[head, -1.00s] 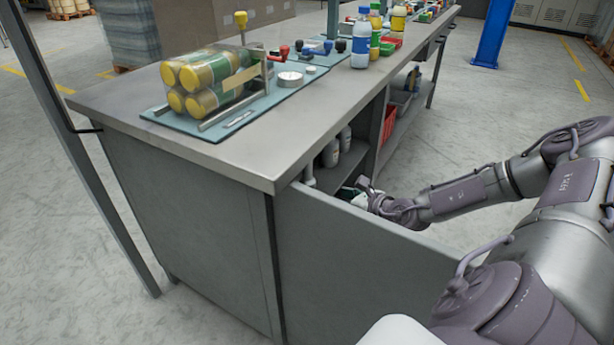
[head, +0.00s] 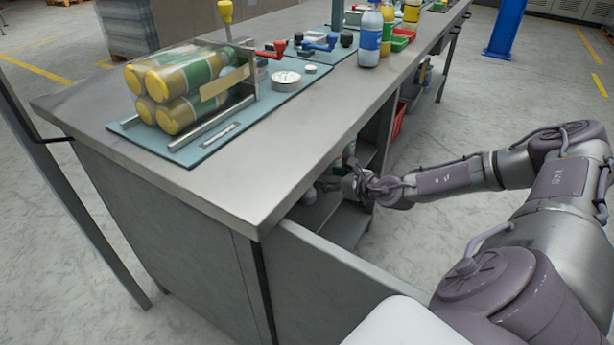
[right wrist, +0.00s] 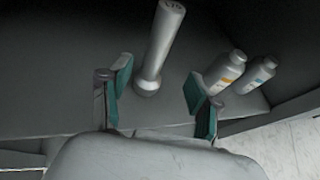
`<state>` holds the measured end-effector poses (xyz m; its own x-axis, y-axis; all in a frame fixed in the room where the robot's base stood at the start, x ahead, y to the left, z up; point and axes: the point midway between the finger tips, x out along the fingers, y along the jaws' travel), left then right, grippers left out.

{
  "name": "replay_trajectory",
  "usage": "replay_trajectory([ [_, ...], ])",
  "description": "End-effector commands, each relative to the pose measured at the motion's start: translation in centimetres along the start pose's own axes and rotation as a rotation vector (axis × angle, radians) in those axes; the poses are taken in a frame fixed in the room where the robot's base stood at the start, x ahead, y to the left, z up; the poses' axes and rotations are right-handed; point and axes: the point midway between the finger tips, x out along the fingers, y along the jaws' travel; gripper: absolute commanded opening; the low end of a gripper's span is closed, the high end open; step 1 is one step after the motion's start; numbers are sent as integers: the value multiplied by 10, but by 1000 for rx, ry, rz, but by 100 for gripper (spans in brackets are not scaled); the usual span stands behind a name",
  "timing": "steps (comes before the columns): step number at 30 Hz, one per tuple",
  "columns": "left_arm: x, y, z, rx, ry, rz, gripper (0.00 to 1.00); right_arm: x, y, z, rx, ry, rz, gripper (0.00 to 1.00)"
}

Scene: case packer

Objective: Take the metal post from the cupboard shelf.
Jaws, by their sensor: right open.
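The metal post (right wrist: 160,45) is a pale grey cylinder with a wider foot, standing on the cupboard shelf (right wrist: 180,115) in the right wrist view. My right gripper (right wrist: 157,92) is open, with its green-padded fingers apart. The post shows beyond the fingertips, in line with the gap between them and nearer the left finger; nothing is held. In the head view my right gripper (head: 338,180) reaches into the cupboard under the worktop, and the post cannot be made out surely there. My left gripper is out of view.
Two labelled bottles, a nearer one (right wrist: 225,72) and a farther one (right wrist: 261,74), stand right of the post on the shelf. The cupboard door (head: 335,285) stands open in front.

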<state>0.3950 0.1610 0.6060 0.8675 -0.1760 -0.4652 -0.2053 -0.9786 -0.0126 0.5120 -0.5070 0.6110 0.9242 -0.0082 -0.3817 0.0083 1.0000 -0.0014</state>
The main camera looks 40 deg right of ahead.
Motion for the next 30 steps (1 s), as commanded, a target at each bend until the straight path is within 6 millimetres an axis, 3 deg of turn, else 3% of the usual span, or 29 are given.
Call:
replay_trajectory([
  [3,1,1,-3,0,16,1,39,21,0,1,3,-3,0,62],
  [10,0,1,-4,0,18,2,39,37,1,3,1,-2,0,62],
  [17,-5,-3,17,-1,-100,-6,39,68,7,18,1,-5,1,62],
  [19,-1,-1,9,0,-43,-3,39,78,6,13,1,-2,0,62],
  [29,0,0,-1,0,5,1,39,86,5,13,1,0,-1,62],
  [30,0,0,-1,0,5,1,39,86,5,13,1,0,-1,59],
])
